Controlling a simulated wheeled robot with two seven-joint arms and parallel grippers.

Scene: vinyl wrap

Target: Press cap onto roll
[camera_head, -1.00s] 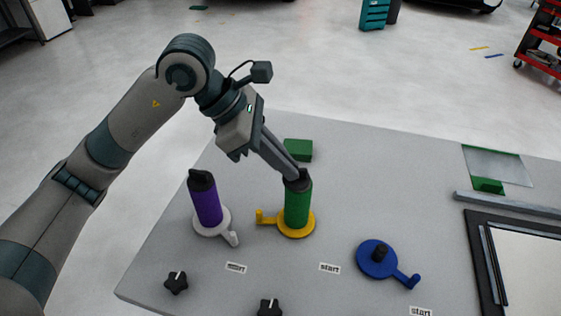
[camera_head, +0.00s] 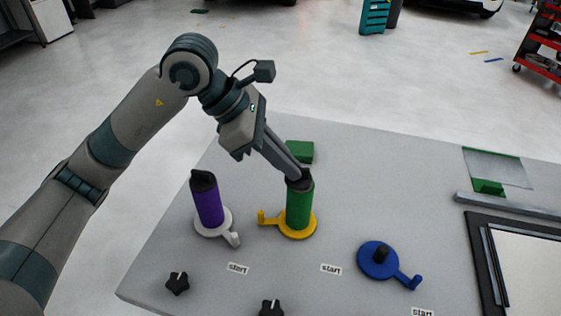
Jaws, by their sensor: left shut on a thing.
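A green roll (camera_head: 299,208) stands upright on a yellow base with a side handle (camera_head: 300,231). A black cap (camera_head: 305,180) sits at the top of the green roll. My left gripper (camera_head: 298,174) reaches down from the upper left and is shut on this cap; its fingertips partly hide it. Whether the cap is fully seated cannot be told. A purple roll (camera_head: 208,208) stands on a white base (camera_head: 213,226) to the left, with a black cap (camera_head: 203,180) on top. My right gripper is not in view.
A blue base with a bare black peg (camera_head: 378,260) lies to the right. Black star knobs (camera_head: 177,283) (camera_head: 271,307) lie near the front edge. A green block (camera_head: 300,151) is behind the roll. A framed panel (camera_head: 525,262) is at the right of the grey table (camera_head: 400,180).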

